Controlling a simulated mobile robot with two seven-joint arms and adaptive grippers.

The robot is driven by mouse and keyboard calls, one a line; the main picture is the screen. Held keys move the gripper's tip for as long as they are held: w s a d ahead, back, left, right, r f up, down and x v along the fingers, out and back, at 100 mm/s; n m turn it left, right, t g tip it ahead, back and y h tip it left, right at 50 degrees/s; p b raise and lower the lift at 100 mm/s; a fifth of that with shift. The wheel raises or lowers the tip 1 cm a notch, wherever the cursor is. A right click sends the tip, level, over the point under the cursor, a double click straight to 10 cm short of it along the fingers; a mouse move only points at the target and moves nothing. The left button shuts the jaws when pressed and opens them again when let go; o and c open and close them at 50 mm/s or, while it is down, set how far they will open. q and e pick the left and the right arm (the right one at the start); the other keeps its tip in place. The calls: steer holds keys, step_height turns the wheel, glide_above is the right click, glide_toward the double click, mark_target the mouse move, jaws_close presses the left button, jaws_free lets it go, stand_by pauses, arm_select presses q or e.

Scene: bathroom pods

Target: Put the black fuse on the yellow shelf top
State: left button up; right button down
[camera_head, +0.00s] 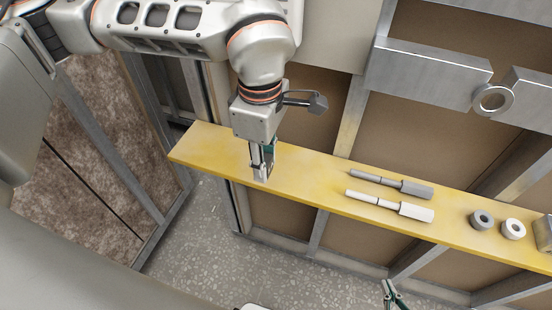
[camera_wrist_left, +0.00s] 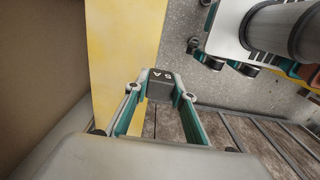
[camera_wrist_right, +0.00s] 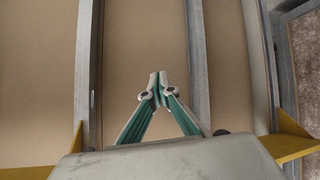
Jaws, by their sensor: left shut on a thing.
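The black fuse (camera_wrist_left: 160,86), a small dark block with pale "5A" lettering, is between the fingertips of my left gripper (camera_wrist_left: 160,92) in the left wrist view. My left gripper (camera_head: 262,172) is shut on it and points down at the left part of the yellow shelf top (camera_head: 208,150) in the head view. In the left wrist view the fuse overlaps the edge of the yellow shelf (camera_wrist_left: 118,50). I cannot tell whether it touches the shelf. My right gripper (camera_wrist_right: 158,92) is shut and empty, facing the wall panels; its tip (camera_head: 391,296) shows low in the head view.
A grey tool (camera_head: 395,185) and a white tool (camera_head: 390,205) lie on the shelf's middle. A grey ring (camera_head: 482,220), a white ring (camera_head: 513,229) and a grey block (camera_head: 544,232) stand further right. Metal boxes (camera_head: 425,75) hang behind. The shelf's left end is bare.

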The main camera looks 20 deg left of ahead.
arm_select(q)
glide_toward(276, 170)
steer(key=shift+s+f, duration=0.25)
steer(key=shift+f, duration=0.55)
steer(key=shift+w+f+b, duration=0.15)
steer(key=shift+f+b, duration=0.15)
steer(key=shift+f, duration=2.05)
steer(key=shift+w, duration=0.1)
arm_select(e)
steer(key=shift+s+f, duration=0.1)
steer(key=shift+f, duration=0.2)
arm_select(q)
steer(key=shift+f, duration=0.1)
arm_select(e)
steer(key=shift+s, duration=0.1)
arm_select(q)
steer(key=o, duration=0.9)
steer(key=shift+f, duration=0.1)
arm_select(e)
steer(key=shift+s+a+f, duration=0.1)
steer(key=shift+s+f, duration=0.2)
steer(key=shift+s, duration=0.15)
